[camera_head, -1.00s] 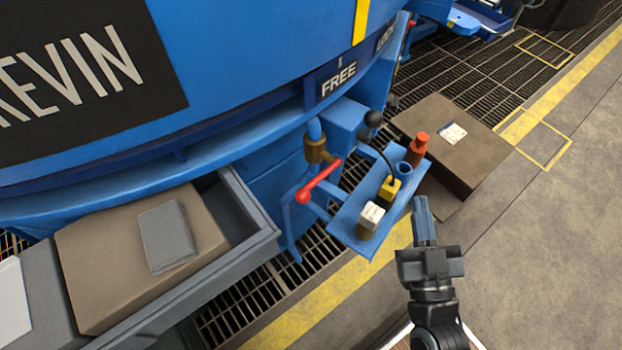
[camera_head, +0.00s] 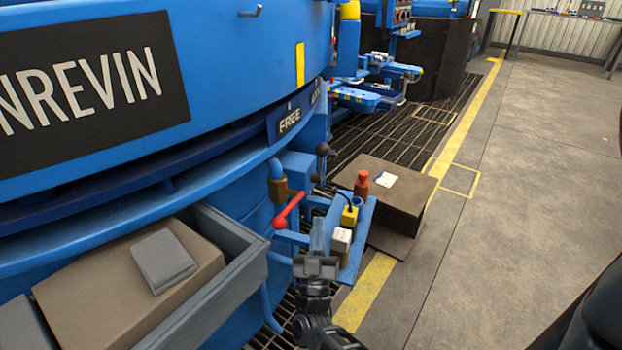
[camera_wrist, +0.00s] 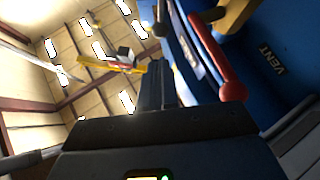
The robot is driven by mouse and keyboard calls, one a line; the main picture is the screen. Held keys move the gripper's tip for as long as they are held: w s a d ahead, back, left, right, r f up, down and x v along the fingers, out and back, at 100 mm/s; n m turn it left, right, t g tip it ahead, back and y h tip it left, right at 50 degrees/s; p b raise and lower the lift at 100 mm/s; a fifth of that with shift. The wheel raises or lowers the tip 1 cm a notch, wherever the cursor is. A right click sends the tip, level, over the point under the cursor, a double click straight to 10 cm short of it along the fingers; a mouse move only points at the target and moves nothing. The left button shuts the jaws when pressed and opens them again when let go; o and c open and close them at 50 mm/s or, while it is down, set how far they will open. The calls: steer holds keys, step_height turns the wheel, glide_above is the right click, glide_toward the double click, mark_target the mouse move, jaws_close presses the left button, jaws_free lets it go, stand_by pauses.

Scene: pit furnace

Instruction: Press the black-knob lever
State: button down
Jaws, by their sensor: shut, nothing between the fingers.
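A lever with a round black knob (camera_head: 323,149) stands beside the blue machine, left of a small blue shelf. A second, smaller dark knob (camera_head: 315,178) shows just below it, on a thin curved rod. My gripper (camera_head: 318,224) is shut and empty, in front of and below both knobs, next to the shelf's left edge. I cannot tell which of the two knobs this is. The fingers appear apart from it.
A red-handled valve (camera_head: 290,212) is close left of my fingers; it also shows in the wrist view (camera_wrist: 232,88). The shelf (camera_head: 362,222) holds a red bottle (camera_head: 361,185), a yellow item (camera_head: 349,215) and a white-topped block (camera_head: 341,240). An open drawer (camera_head: 232,262) is at left.

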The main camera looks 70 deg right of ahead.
steer(key=shift+t, duration=0.3)
steer(key=x, duration=1.4)
steer(key=shift+p, duration=0.4)
steer(key=shift+d+r, duration=0.1)
steer(key=shift+r, duration=0.05)
